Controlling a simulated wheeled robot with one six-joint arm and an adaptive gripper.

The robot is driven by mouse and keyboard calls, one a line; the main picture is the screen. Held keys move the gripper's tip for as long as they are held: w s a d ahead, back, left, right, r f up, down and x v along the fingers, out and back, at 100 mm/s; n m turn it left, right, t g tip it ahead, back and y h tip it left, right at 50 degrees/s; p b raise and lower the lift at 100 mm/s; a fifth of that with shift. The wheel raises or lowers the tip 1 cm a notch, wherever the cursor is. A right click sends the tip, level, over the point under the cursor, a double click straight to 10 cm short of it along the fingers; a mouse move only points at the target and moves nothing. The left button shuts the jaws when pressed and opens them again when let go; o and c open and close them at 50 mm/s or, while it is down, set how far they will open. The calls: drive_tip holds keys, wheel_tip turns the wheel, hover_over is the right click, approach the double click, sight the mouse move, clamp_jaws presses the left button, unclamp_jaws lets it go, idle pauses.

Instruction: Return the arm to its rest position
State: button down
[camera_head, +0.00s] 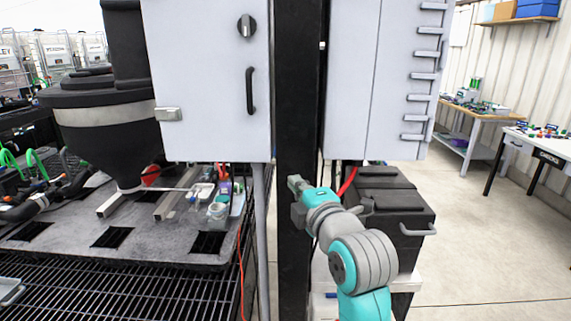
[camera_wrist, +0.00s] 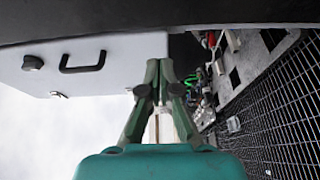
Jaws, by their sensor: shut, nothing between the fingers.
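My gripper (camera_head: 295,186) is at the end of my teal and grey arm, in the middle of the head view, just in front of the dark upright post (camera_head: 297,110). In the wrist view the two grey-green fingers of my gripper (camera_wrist: 159,66) come together at their tips, shut with nothing between them. The arm is bent and reaches up from the lower right. I cannot tell whether the fingertips touch the post.
A grey cabinet (camera_head: 207,110) stands left of the post and another (camera_head: 375,100) right of it. A black hopper (camera_head: 100,130) stands over a grey worktop (camera_head: 150,235) with loose items. A black tote (camera_head: 400,215) is behind my arm. The floor to the right is clear.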

drive_tip(key=s+d+f+m+h, duration=0.1)
drive_tip(key=s+d+f+m, duration=0.25)
drive_tip(key=s+f, duration=0.45)
drive_tip(key=s+d+f+m+h, duration=0.2)
drive_tip(key=s+d+f+m, duration=0.15)
drive_tip(key=f, duration=0.95)
drive_tip(key=s+d+f+m+h, duration=0.1)
drive_tip(key=s+d+f+m, duration=0.25)
drive_tip(key=s+f, duration=0.5)
drive_tip(key=s+d+f+m+g+h, duration=0.1)
drive_tip(key=s+d+f+m, duration=0.2)
drive_tip(key=s, duration=0.4)
drive_tip(key=s+f+m, duration=0.3)
drive_tip(key=s+f, duration=0.2)
drive_tip(key=s, duration=0.2)
drive_tip(key=s+d+r+m, duration=0.1)
drive_tip(key=s+m, duration=0.1)
drive_tip(key=s, duration=0.7)
drive_tip(key=s+d+r+m+g+h, duration=0.1)
drive_tip(key=s+m, duration=0.2)
drive_tip(key=s, duration=0.6)
drive_tip(key=shift+s+r, duration=0.15)
drive_tip(key=shift+r, duration=0.1)
drive_tip(key=shift+d, duration=0.1)
